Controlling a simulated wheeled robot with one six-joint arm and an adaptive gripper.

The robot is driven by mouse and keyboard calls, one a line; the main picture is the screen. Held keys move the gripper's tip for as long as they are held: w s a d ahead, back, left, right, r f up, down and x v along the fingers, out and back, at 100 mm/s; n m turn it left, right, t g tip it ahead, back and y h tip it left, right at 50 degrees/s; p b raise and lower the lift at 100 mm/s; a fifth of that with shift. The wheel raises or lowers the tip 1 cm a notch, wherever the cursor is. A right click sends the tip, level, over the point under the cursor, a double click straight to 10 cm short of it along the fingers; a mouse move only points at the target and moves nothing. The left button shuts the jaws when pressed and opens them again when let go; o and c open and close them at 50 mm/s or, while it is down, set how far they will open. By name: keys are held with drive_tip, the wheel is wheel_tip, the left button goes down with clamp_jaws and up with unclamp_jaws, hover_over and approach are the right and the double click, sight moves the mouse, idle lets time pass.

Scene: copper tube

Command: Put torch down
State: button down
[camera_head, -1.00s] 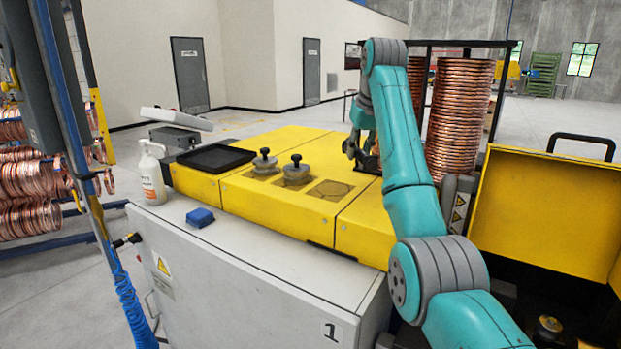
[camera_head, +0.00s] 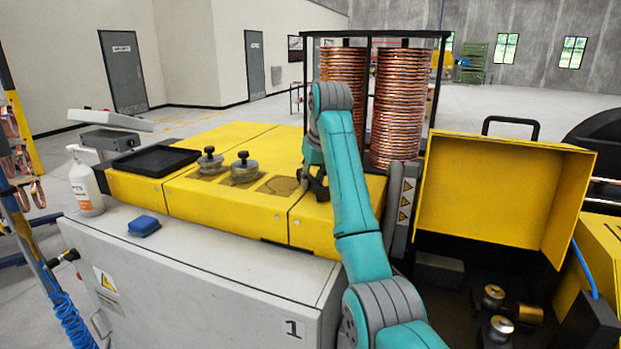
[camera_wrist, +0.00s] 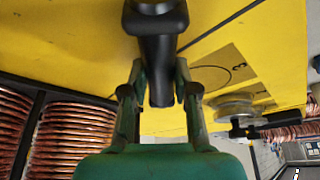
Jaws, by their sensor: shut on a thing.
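My gripper (camera_wrist: 160,95) is shut on a black, rounded, handle-like object (camera_wrist: 158,45), which looks like the torch. Its upper end runs out of the top of the wrist view. In the head view my gripper (camera_head: 315,187) is low over the yellow machine top (camera_head: 225,218), right of a dark outlined patch (camera_head: 280,186). The held object is mostly hidden there by my arm. I cannot tell whether it touches the top.
Two knobbed metal weights (camera_head: 243,166) and a black tray (camera_head: 155,161) lie left on the yellow top. Copper coil stacks (camera_head: 398,110) stand behind my arm. An open yellow lid (camera_head: 490,190) rises at right.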

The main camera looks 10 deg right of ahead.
drive_tip(key=shift+f, duration=0.1)
drive_tip(key=c, duration=0.9)
unclamp_jaws()
